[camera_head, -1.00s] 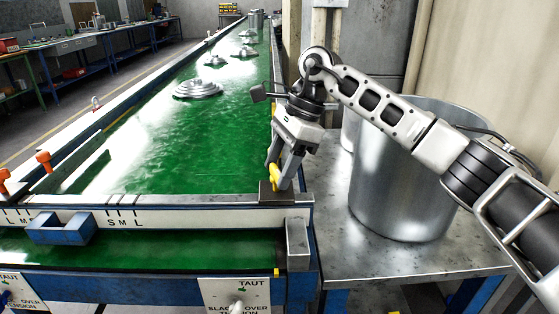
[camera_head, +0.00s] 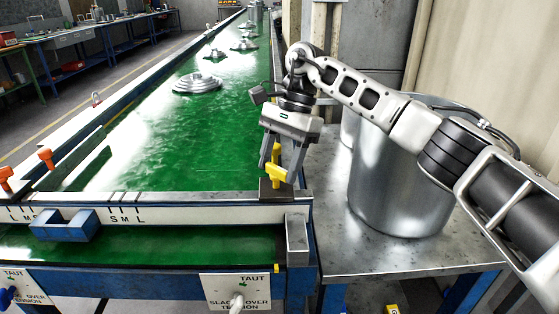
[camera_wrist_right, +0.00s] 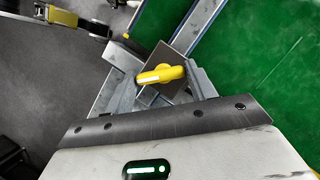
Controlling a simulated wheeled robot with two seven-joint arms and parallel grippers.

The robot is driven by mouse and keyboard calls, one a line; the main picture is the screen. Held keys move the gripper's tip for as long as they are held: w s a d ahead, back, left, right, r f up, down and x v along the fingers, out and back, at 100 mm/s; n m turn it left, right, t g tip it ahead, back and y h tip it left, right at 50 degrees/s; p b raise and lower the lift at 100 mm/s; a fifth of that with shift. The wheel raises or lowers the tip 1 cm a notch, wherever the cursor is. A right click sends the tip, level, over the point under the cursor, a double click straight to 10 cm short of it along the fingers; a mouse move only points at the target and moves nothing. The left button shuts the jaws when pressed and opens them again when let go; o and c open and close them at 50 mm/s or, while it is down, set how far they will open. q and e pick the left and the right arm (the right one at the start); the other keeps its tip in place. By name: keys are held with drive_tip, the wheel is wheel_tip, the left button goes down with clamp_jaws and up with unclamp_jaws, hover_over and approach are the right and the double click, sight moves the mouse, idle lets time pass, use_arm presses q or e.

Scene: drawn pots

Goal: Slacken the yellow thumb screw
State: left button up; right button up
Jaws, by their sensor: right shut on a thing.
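The yellow thumb screw (camera_head: 275,174) stands on a dark block (camera_head: 267,194) at the near right corner of the green conveyor belt. My right gripper (camera_head: 279,170) points down at it from above, with a finger on either side of the screw's head. It is shut on the screw. In the right wrist view the yellow head (camera_wrist_right: 160,74) lies between the two fingers, above the brown block face. The screw's shank is hidden. My left gripper is not in view.
A large metal pot (camera_head: 397,180) stands on the steel table (camera_head: 345,247) right of the belt, below my right arm. Stacked lids (camera_head: 197,84) lie farther up the belt. Orange knobs (camera_head: 46,158) line the left edge. A blue bracket (camera_head: 63,225) sits on the front rail.

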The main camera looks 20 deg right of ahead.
drive_tip(key=shift+r, duration=0.1)
drive_tip(key=o, duration=1)
use_arm(q)
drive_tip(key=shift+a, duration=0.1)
drive_tip(key=p, duration=0.1)
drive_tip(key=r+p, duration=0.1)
drive_tip(key=p, duration=0.2)
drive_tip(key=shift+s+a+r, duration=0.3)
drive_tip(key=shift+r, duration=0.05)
use_arm(e)
drive_tip(key=v, duration=1.6)
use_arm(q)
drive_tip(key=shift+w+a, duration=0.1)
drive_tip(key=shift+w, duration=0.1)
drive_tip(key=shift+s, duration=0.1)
use_arm(e)
drive_tip(key=shift+s, duration=0.1)
